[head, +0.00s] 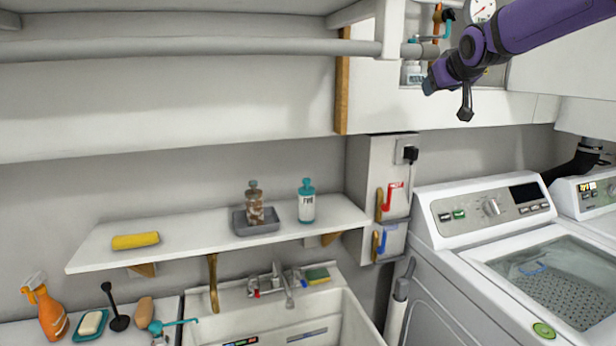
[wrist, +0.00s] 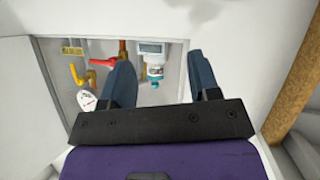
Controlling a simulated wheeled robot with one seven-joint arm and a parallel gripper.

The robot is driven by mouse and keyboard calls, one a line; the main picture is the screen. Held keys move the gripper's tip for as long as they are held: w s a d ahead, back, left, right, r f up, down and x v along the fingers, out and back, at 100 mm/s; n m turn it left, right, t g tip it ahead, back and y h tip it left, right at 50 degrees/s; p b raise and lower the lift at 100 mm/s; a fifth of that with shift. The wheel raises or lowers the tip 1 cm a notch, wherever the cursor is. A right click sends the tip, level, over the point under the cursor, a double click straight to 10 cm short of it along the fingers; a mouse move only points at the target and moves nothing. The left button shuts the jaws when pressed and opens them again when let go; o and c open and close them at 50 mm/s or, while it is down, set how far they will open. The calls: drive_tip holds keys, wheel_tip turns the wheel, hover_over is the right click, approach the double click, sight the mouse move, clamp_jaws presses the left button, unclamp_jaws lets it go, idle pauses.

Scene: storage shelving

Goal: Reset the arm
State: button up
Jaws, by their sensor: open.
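My purple arm reaches in from the upper right of the head view. My gripper (wrist: 163,85) shows in the wrist view with its two blue fingers spread apart, open and with nothing between them. In the head view the gripper (head: 428,86) is at the front of a wall recess, and its fingers are hard to make out there. Beyond the fingers, a small white bottle with a teal cap (wrist: 154,58) is inside the recess. The bottle also shows in the head view (head: 414,73), partly beside the gripper.
The recess holds a red-handled valve (wrist: 98,65), yellow pipe and a gauge (head: 482,10). A wooden strip (head: 342,95) and a grey rail (head: 190,48) lie to the left. Below are a shelf (head: 110,255), a sink (head: 350,315) and a washer (head: 440,243). Space above the washer is clear.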

drive_tip(key=s+f+m+g, duration=0.1)
drive_tip(key=s+f, duration=0.4)
drive_tip(key=s, duration=0.9)
drive_tip(key=s+f+g, duration=0.4)
drive_tip(key=s+f, duration=0.1)
drive_tip(key=s, duration=1)
drive_tip(key=s+f+m+g, duration=0.1)
drive_tip(key=s+f, duration=0.4)
drive_tip(key=s, duration=1)
drive_tip(key=shift+a+m+g, duration=0.3)
drive_tip(key=shift+a+g, duration=0.15)
drive_tip(key=shift+g, duration=0.35)
drive_tip(key=shift+f, duration=0.1)
